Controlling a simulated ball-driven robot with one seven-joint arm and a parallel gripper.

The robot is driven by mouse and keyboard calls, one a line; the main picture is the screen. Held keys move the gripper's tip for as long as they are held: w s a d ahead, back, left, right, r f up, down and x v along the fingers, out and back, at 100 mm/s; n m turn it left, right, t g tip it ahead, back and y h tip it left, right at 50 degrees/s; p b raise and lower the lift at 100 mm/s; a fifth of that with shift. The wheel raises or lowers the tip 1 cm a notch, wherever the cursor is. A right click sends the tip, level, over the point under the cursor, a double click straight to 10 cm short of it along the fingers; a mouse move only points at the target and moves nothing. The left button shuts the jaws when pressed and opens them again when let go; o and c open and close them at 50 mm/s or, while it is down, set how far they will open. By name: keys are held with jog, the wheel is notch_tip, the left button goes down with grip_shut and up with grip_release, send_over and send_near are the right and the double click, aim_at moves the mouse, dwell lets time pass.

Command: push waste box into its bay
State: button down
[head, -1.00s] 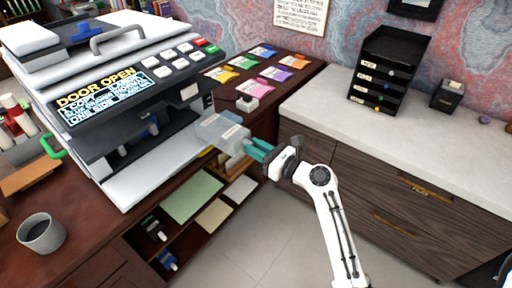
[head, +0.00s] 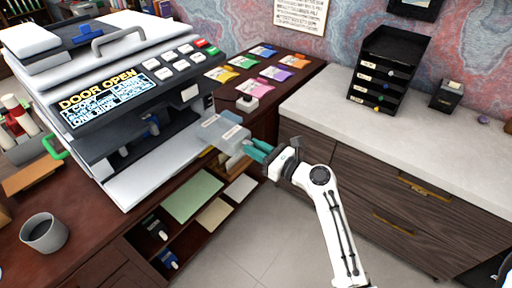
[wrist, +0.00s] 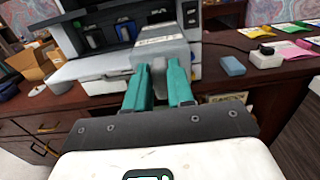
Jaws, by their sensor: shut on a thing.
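The waste box (head: 222,133) is a pale grey translucent box with a white label, at the right side of the open copier (head: 130,130). It also shows in the wrist view (wrist: 160,48), in front of the copier's open interior. My gripper (head: 258,150) has teal fingers and is shut on the near end of the box; the fingers also show in the wrist view (wrist: 160,85). The bay itself is hidden, so I cannot tell how far the box sits in it. The copier's display reads "DOOR OPEN", and its white door (head: 165,170) is folded down.
Coloured packets (head: 262,72) and a white socket block (head: 247,103) lie on the desk right of the copier. A grey mug (head: 43,232) stands at front left. Open shelves with paper and bottles lie below. Black trays (head: 383,70) stand on the right counter.

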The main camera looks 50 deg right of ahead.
aim_at(225, 132)
jog(key=shift+w, duration=0.15)
jog(key=shift+w+a+p, duration=0.2)
jog(key=shift+w+p, duration=0.45)
jog(key=shift+w, duration=5.2)
jog(key=shift+f+p, duration=0.1)
jog(key=shift+p, duration=0.25)
